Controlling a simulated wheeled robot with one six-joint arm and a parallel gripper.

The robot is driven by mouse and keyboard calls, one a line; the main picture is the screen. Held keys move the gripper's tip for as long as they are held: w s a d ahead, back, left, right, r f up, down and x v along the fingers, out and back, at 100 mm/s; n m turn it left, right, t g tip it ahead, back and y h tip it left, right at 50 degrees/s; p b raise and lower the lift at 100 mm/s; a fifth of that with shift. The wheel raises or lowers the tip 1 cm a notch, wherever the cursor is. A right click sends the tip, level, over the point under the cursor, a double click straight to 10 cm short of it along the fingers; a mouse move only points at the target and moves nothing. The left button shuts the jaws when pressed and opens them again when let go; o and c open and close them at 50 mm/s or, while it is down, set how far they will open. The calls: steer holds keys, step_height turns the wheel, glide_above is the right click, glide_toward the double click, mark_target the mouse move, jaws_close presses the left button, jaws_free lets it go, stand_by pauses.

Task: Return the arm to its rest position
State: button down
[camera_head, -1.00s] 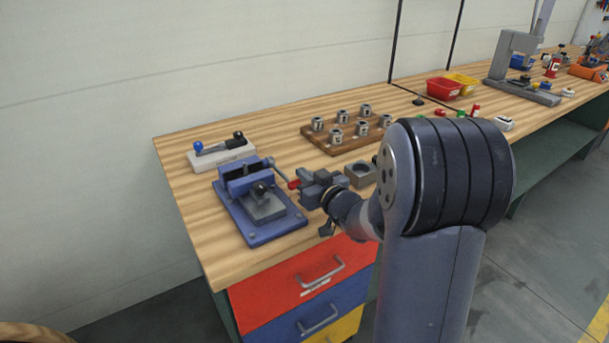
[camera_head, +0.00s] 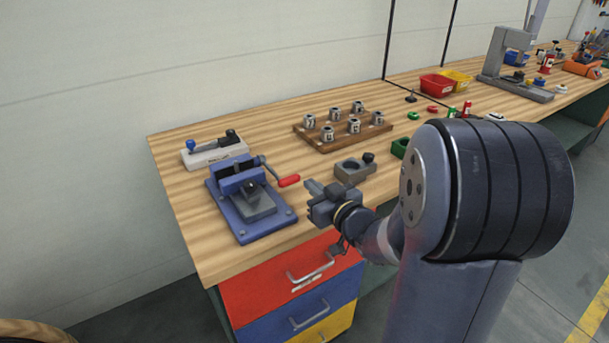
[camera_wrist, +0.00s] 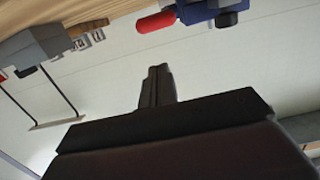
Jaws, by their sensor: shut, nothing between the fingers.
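My gripper (camera_head: 314,188) is at the front edge of the wooden bench, just right of the blue vise and apart from it. Its fingers are shut with nothing between them. In the wrist view the closed fingers (camera_wrist: 157,78) point toward the pale wall. My arm (camera_head: 470,190) is folded at the right in the head view and hides part of the bench. The vise's red handle (camera_head: 289,181) lies just behind the fingertips, and it also shows in the wrist view (camera_wrist: 156,21).
The blue vise (camera_head: 250,200) stands at the bench's near left. Behind are a lever block (camera_head: 214,150), a wooden rack (camera_head: 342,136) of several metal pieces and a grey holder block (camera_head: 354,171). Drawers (camera_head: 300,280) are below. Red (camera_head: 437,84) and yellow bins stand further back.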

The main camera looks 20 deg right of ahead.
steer(key=shift+s+d+f, duration=0.1)
steer(key=shift+s+f, duration=0.05)
steer(key=shift+s, duration=0.35)
steer(key=shift+w, duration=0.1)
steer(key=x, duration=0.9)
steer(key=shift+w+r+b, duration=0.25)
steer(key=shift+r+b, duration=0.05)
steer(key=shift+r, duration=0.15)
steer(key=shift+f+b, duration=0.35)
steer(key=shift+f, duration=0.3)
steer(key=shift+r, duration=0.15)
steer(key=shift+r, duration=0.1)
